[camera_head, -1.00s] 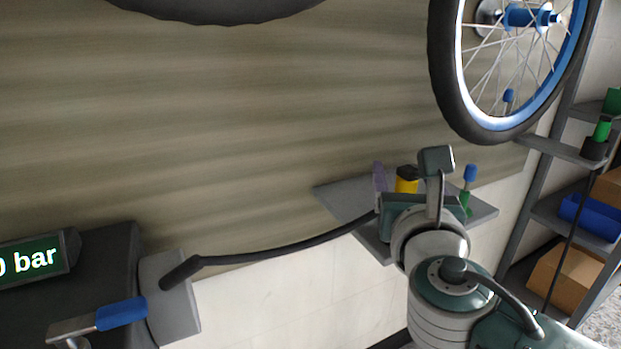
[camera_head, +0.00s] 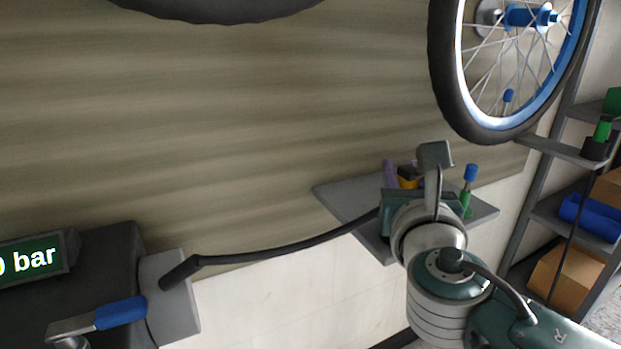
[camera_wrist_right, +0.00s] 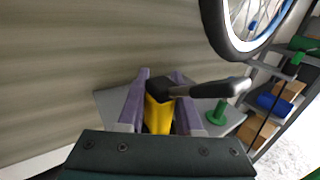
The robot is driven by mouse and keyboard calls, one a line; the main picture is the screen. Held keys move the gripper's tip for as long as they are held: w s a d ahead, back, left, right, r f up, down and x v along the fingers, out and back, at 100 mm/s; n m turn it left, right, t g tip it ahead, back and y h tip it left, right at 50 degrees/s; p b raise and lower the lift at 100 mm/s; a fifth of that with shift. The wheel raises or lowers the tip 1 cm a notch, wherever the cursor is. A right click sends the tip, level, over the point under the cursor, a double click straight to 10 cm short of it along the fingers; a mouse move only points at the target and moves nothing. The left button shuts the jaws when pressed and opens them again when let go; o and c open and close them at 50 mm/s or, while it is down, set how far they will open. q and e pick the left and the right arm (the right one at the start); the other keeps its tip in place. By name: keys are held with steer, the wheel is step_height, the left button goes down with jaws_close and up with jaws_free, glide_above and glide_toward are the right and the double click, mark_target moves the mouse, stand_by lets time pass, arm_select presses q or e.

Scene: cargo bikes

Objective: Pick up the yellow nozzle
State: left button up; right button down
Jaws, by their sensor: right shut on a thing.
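The yellow nozzle (camera_wrist_right: 158,115) has a black top and sits between the two purple fingers of my right gripper (camera_wrist_right: 160,98) in the right wrist view. The fingers are shut on it. In the head view only a small part of the nozzle (camera_head: 408,183) shows, mostly hidden behind my right gripper (camera_head: 402,172). The nozzle is above or at the grey shelf (camera_head: 340,200); I cannot tell whether it touches it. My left gripper is not in view.
A green and blue valve-like piece (camera_head: 467,190) stands on the shelf just right of my gripper. A black hose (camera_head: 290,247) runs left to a grey block. A blue-rimmed wheel (camera_head: 450,85) hangs above right. Shelving with boxes (camera_head: 560,275) stands at the right.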

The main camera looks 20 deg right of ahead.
stand_by(0.3)
step_height(320, 180, up, 20)
steer(key=p, duration=1.1)
steer(key=p+v, duration=0.2)
steer(key=v, duration=1)
steer(key=shift+r, duration=0.1)
